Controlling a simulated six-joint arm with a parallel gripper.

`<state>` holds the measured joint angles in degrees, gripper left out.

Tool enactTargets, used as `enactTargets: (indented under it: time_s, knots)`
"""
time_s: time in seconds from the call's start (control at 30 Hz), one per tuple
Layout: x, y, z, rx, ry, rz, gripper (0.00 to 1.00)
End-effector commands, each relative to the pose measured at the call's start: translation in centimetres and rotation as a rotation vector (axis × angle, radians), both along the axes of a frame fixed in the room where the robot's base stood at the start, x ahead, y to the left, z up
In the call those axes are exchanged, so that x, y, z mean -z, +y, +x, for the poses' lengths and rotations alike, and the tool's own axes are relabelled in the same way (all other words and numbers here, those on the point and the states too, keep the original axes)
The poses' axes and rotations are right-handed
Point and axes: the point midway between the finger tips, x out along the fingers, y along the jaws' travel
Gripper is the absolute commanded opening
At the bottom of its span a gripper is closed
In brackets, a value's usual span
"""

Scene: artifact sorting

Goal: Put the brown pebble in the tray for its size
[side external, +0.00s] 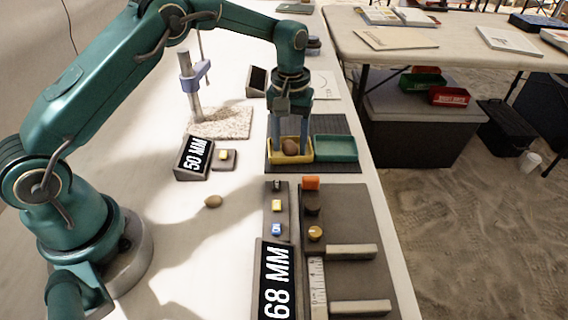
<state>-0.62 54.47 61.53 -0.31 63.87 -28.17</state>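A brown pebble (290,147) is at the yellow tray (275,156), between the two fingers of my gripper (290,138). The fingers reach down into the tray, one on each side of the pebble. I cannot tell whether they press on it or stand just clear, nor whether it rests on the tray floor. A green tray (335,158) stands to the right of the yellow one and looks empty. A second, smaller, light brown pebble (213,201) lies on the white table to the left.
A measuring fixture (340,220) with grey bars and buttons is at front right. A blue stand (192,90) on a speckled base is behind left.

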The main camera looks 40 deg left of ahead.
Motion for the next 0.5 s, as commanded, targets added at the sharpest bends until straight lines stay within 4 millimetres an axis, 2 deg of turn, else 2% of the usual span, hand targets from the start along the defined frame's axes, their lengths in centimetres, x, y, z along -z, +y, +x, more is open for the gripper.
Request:
enactTargets:
  time_s: [0.33, 0.5]
  knots:
    - [-0.3, 0.0, 0.0, 0.000, -0.002, 0.000, 0.57]
    - [-2.4, 0.0, 0.1, 0.000, -0.007, 0.000, 0.57]
